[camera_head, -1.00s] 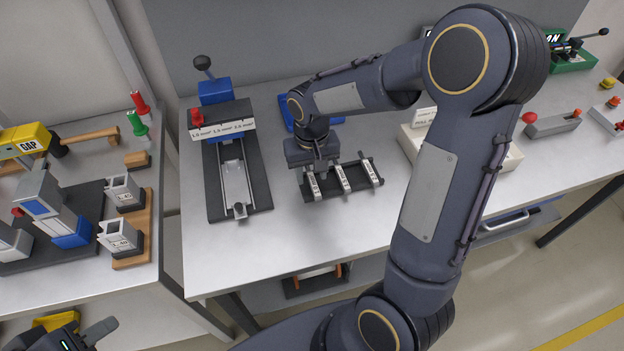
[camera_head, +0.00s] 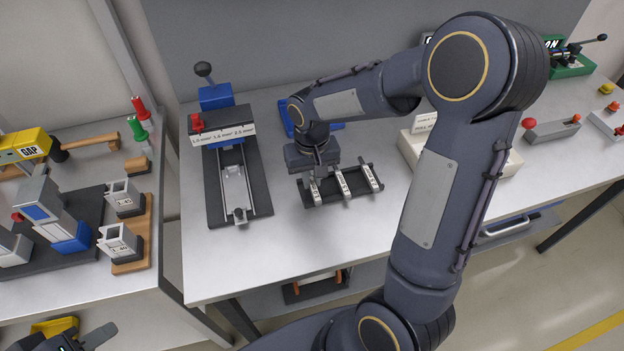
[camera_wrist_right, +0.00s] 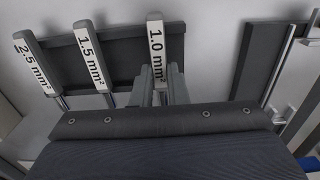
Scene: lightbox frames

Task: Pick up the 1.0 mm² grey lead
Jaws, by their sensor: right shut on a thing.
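The 1.0 mm² lead (camera_wrist_right: 155,32) is a light grey bar with a white label, lying across a dark rack (camera_wrist_right: 201,34) in the right wrist view. In the head view it is the leftmost of three leads (camera_head: 315,194) on the rack. My right gripper (camera_wrist_right: 165,88) is shut on it, with one finger on each side; its fingers (camera_head: 319,176) point down at it in the head view. The 1.5 mm² lead (camera_wrist_right: 93,50) and 2.5 mm² lead (camera_wrist_right: 33,57) lie beside it, apart from the fingers. My left gripper (camera_head: 86,338) is partly cut off at the bottom left.
A stripping fixture (camera_head: 212,190) with a blue block and red knob stands left of the rack. A blue tray (camera_head: 288,117) and a white box (camera_head: 511,164) are near my right arm. The bench front is clear. A second bench with blocks (camera_head: 121,242) is at left.

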